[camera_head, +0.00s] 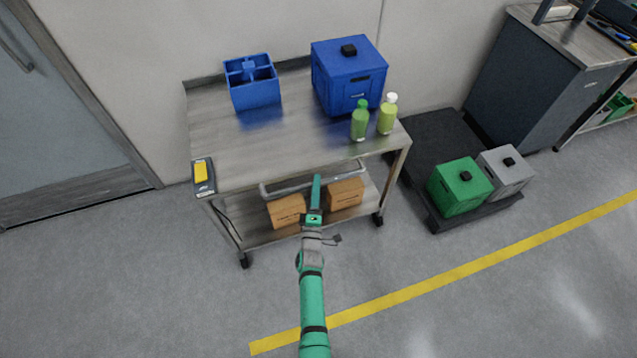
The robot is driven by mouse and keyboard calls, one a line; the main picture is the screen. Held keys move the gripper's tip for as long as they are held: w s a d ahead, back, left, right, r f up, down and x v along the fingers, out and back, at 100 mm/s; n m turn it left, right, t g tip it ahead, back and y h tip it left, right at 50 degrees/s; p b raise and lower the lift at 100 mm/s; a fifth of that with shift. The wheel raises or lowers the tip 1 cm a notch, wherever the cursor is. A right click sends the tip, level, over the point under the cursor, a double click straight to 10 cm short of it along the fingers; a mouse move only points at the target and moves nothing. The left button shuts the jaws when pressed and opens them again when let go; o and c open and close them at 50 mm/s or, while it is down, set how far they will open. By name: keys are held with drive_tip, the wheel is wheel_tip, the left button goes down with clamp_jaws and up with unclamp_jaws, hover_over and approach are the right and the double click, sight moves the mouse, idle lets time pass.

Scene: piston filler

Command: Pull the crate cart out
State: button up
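The cart (235,140) is a wheeled metal frame with a wood-look top, standing against the wall. A blue divided caddy (252,84) and a blue lidded crate (349,78) are on its top. A grey bar handle (278,191) runs along its near side, below the top edge. My gripper (316,181), at the end of my green arm, reaches the middle of this handle in the picture. I cannot tell whether it touches the handle, and its fingers overlap too much to show open or shut.
Two bottles (360,121) stand near the cart's right edge, and cardboard boxes (287,210) sit on its lower shelf. A dark platform (430,135) holding green and grey crates stands close to the right. The near floor is clear, with a yellow line (465,268).

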drive_tip(key=shift+w+a+r, duration=0.1)
drive_tip(key=shift+w, duration=0.55)
